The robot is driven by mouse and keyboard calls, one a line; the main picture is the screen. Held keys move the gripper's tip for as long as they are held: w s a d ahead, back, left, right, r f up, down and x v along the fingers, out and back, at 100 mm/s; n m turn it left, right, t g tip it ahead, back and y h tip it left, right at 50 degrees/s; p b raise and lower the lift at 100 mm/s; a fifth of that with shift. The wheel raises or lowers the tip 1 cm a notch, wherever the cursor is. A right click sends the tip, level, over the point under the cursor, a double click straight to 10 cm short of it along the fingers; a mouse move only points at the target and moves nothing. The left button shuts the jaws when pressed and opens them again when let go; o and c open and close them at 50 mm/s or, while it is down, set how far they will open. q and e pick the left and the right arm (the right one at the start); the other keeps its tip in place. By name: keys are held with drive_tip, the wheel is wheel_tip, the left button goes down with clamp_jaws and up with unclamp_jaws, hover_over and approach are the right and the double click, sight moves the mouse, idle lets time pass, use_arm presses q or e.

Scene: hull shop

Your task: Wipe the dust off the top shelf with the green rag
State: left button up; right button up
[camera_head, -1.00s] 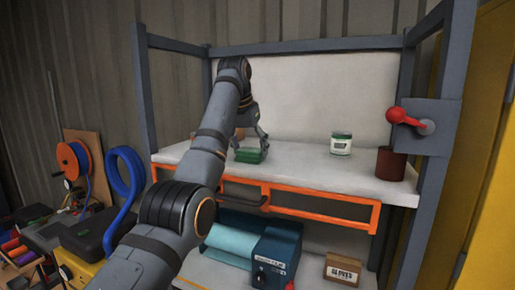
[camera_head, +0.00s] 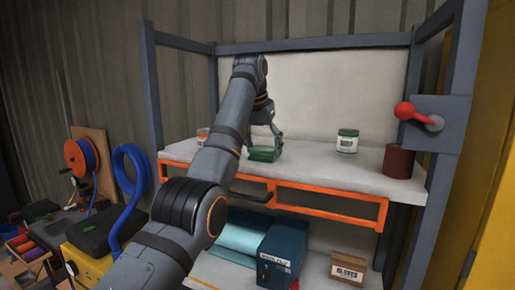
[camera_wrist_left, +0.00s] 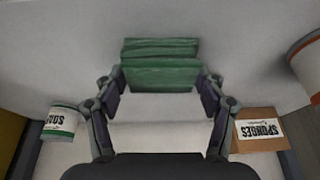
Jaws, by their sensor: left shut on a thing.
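The green rag (camera_head: 264,154) lies folded on the pale top shelf (camera_head: 310,172), left of its middle in the head view. My left gripper (camera_head: 268,146) points down at it and is shut on it. In the left wrist view the rag (camera_wrist_left: 160,70) sits between the fingertips, close to the shelf surface. I cannot clearly make out dust on the shelf. My right gripper is in neither view.
On the top shelf stand a white-and-green tub (camera_head: 347,141), a brown cup (camera_head: 398,161) and a pale jar (camera_head: 202,135) beside my arm. A sponges box (camera_wrist_left: 258,130) shows in the wrist view. A red-knobbed lever (camera_head: 420,115) is on the right post.

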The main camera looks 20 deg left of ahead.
use_arm(q)
drive_tip(key=shift+d+f, duration=0.15)
drive_tip(key=shift+d, duration=1.95)
drive_tip(key=shift+w+a+r+p, duration=0.1)
drive_tip(key=shift+a+r+p, duration=0.1)
drive_tip(key=shift+r+p, duration=0.95)
drive_tip(key=shift+r, duration=0.55)
drive_tip(key=shift+f, duration=0.1)
